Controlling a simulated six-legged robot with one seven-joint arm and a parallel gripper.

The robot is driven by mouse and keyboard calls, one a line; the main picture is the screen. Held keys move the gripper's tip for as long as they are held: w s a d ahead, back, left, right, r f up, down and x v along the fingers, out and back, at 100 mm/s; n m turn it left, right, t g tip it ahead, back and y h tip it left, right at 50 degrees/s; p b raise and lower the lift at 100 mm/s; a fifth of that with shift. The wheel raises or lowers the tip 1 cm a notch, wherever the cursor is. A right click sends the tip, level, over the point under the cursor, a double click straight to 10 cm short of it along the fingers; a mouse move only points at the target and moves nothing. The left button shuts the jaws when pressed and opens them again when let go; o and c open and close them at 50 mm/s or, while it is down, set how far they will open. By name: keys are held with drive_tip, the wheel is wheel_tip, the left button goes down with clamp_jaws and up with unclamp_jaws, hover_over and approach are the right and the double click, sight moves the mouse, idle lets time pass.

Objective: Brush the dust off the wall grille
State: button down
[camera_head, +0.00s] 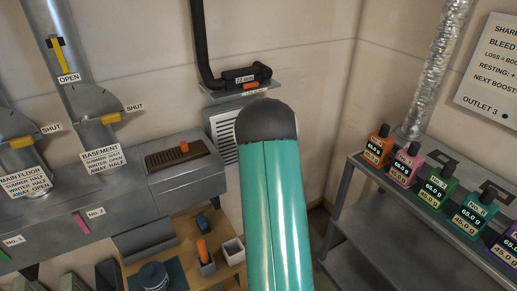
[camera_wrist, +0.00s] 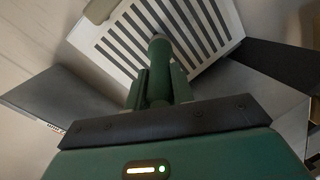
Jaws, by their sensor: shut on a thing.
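My gripper (camera_wrist: 159,84) is shut on a dark green round handle, apparently the brush (camera_wrist: 159,50), which points toward the grille. Its bristles are hidden, so I cannot tell whether they touch the grille. Dust is not clearly visible. In the head view my gripper is hidden behind the arm.
A shelf with a black pipe fitting (camera_head: 241,78) sits just above the grille. A grey cabinet (camera_head: 188,180) stands left of it. A small wooden table (camera_head: 183,226) with small containers is below. A metal rack (camera_head: 345,190) with several coloured bottles stands at right.

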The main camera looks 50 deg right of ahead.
drive_tip(key=f+v, duration=0.3)
drive_tip(key=v, duration=1.2)
drive_tip(key=shift+s, duration=0.65)
drive_tip(key=shift+a+f, duration=0.1)
drive_tip(key=shift+a, duration=0.05)
